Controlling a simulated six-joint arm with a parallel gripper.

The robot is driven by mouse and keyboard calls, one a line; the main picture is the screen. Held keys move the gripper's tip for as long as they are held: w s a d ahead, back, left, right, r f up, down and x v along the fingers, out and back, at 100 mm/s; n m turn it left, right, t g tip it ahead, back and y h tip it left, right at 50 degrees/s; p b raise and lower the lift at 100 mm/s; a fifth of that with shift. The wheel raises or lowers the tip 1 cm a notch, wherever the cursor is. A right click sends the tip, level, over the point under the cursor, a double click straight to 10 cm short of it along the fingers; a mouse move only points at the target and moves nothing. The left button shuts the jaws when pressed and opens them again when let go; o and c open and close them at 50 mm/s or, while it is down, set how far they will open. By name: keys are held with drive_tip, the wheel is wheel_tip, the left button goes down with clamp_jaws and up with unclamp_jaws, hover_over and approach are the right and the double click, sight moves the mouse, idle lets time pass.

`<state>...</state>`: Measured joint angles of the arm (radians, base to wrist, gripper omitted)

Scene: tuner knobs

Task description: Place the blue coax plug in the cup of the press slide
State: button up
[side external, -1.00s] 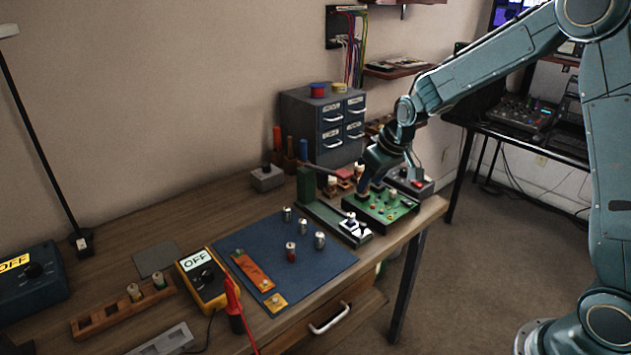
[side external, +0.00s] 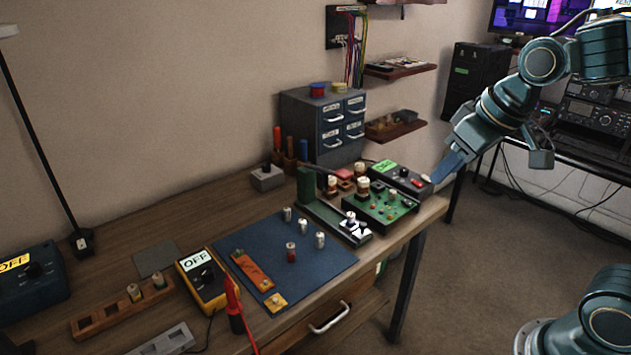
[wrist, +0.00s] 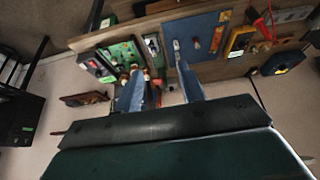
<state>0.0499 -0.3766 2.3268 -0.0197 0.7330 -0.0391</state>
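Several small metal plugs stand upright on the blue mat (side external: 265,247): one at the back (side external: 287,214), one in the middle (side external: 303,226), one at the right (side external: 320,240), and a red-banded one (side external: 291,252). I cannot tell which carries a blue mark. The press, with a green post (side external: 306,186) and long base, stands behind the mat. A black-and-white slide block (side external: 355,229) sits at its front end with a small light-topped piece on it; its cup is too small to make out.
A green circuit board (side external: 380,207) with knobs lies right of the press. A yellow meter (side external: 202,280), red probe (side external: 233,300) and wooden rack (side external: 122,308) are at front left.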

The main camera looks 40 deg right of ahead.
drive_tip(key=s+a, duration=0.1)
drive_tip(key=s, duration=0.9)
drive_tip(key=shift+s, duration=0.2)
drive_tip(key=shift+c, duration=0.2)
